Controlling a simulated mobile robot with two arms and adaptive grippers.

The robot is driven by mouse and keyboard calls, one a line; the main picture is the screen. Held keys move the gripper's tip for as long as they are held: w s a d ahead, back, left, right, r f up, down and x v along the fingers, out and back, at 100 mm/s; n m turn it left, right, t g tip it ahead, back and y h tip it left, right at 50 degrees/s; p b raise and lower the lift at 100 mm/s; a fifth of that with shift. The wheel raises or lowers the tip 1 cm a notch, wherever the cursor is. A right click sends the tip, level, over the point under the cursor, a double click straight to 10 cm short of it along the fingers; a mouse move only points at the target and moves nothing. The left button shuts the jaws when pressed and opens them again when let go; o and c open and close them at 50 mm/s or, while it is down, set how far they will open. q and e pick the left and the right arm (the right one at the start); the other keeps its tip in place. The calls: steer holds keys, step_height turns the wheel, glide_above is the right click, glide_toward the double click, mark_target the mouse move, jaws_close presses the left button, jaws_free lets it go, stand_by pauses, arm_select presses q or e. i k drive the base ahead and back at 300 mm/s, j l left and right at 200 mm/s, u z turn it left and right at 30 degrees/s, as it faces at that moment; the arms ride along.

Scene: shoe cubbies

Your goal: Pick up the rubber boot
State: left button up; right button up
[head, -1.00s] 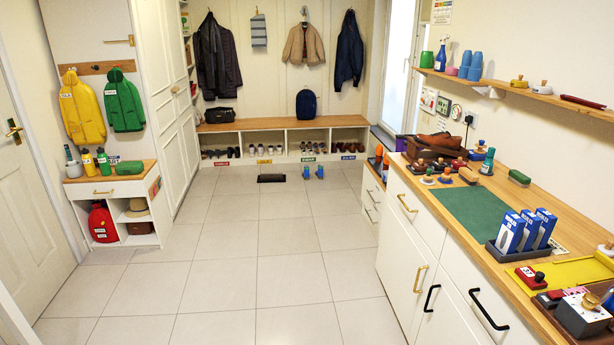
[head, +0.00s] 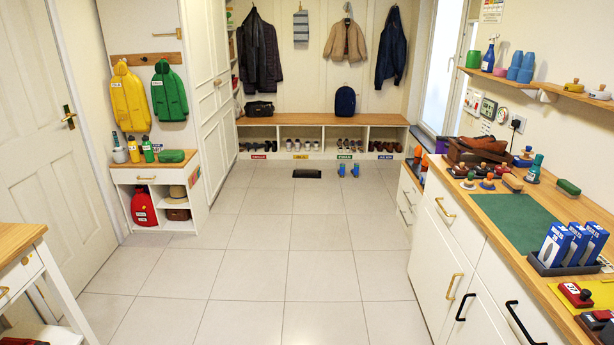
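A pair of small blue upright shapes (head: 348,170) that look like rubber boots stands on the tiled floor in front of the bench, in the head view. They are small and far off, so I cannot be sure what they are. More upright orange and blue items (head: 418,158) stand by the low drawer unit at the right; they are partly hidden, and I cannot tell whether they are boots. Neither of my grippers is in view.
A dark mat (head: 307,174) lies beside the blue pair. A bench with shoe cubbies (head: 322,119) spans the back. A long counter (head: 480,205) lines the right, a wooden-topped table (head: 18,245) the near left. The tiled floor between is clear.

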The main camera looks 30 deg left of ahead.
mark_target(342, 168)
steer(key=i+j+u, duration=0.3)
steer(key=i, duration=0.2)
steer(key=i+j+u, duration=0.15)
steer(key=i+u, duration=0.2)
steer(key=i, duration=0.15)
steer(key=i+u, duration=0.3)
steer(key=i, duration=4.3)
